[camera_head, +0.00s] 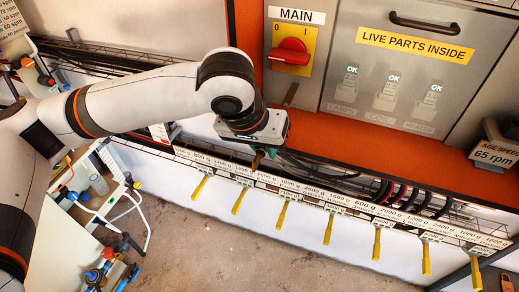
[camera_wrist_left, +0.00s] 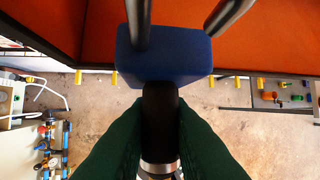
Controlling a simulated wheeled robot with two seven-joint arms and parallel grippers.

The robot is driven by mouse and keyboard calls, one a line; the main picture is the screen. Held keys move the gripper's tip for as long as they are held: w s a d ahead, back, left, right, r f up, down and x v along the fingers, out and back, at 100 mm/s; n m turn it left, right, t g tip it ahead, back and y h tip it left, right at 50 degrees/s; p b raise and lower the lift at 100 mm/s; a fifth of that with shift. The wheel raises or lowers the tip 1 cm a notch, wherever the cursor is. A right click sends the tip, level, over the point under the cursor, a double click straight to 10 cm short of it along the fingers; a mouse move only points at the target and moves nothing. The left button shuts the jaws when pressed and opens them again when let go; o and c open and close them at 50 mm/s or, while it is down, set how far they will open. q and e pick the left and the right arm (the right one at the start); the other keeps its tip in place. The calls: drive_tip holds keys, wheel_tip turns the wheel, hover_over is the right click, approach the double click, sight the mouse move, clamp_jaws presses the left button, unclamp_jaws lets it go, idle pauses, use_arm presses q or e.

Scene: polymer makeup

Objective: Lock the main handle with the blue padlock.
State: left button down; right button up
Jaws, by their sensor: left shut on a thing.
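The main handle (camera_head: 291,52) is a red rotary knob on a yellow plate marked 0 and I, under the MAIN label. My left gripper (camera_head: 262,150) is below it, in front of the orange ledge, and apart from it. In the left wrist view the green fingers (camera_wrist_left: 160,140) are closed around a dark piece below the blue padlock (camera_wrist_left: 165,55). One grey shackle leg enters the blue body; the other end stands off to its right, so the shackle looks open. In the head view the padlock is mostly hidden by the gripper. My right gripper is not in view.
The orange ledge (camera_head: 380,140) runs below the panel. A grey cover (camera_head: 400,75) marked LIVE PARTS INSIDE stands right of the handle. Several yellow tags (camera_head: 327,229) hang from a labelled rail below, with cables behind. An orange padlock (camera_head: 507,283) is at bottom right.

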use_arm(q)
drive_tip(key=shift+w+d+p, duration=0.15)
drive_tip(key=shift+w+d, duration=0.05)
drive_tip(key=shift+w, duration=0.3)
drive_tip(key=shift+w+d+p, duration=0.15)
drive_tip(key=shift+w, duration=0.55)
drive_tip(key=shift+r+p, duration=0.1)
drive_tip(key=shift+p, duration=0.4)
idle(0.4)
drive_tip(key=shift+p, duration=0.55)
